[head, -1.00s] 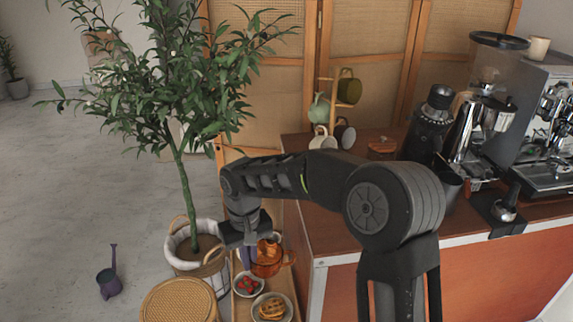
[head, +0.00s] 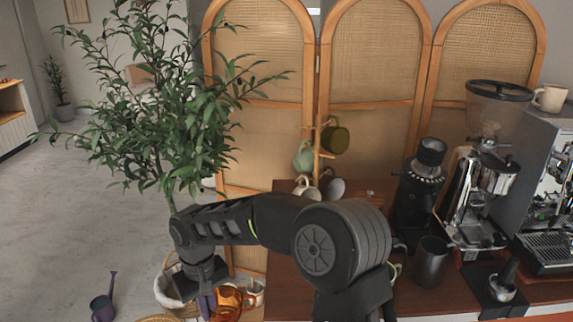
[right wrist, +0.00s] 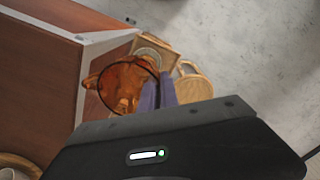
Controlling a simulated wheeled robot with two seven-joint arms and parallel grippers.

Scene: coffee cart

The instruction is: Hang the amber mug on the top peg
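The amber mug (head: 229,302) is orange glass, low in the head view beside my right gripper (head: 207,301). In the right wrist view the mug (right wrist: 112,88) is close and tilted. The two purple fingers of my right gripper (right wrist: 159,92) are close together across its rim side and appear shut on it; the exact contact is hard to see. The wooden mug stand (head: 317,165) is at the counter's back. An olive mug (head: 336,139) and a pale green mug (head: 303,157) hang high on it, with paler mugs lower. No bare top peg is clearly visible. My left gripper is out of view.
The grinder (head: 420,190), a dark cup (head: 431,262) and the espresso machine (head: 548,180) occupy the counter's right. The plant (head: 170,120) is left of the stand. A woven stool (right wrist: 192,84) is below the gripper.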

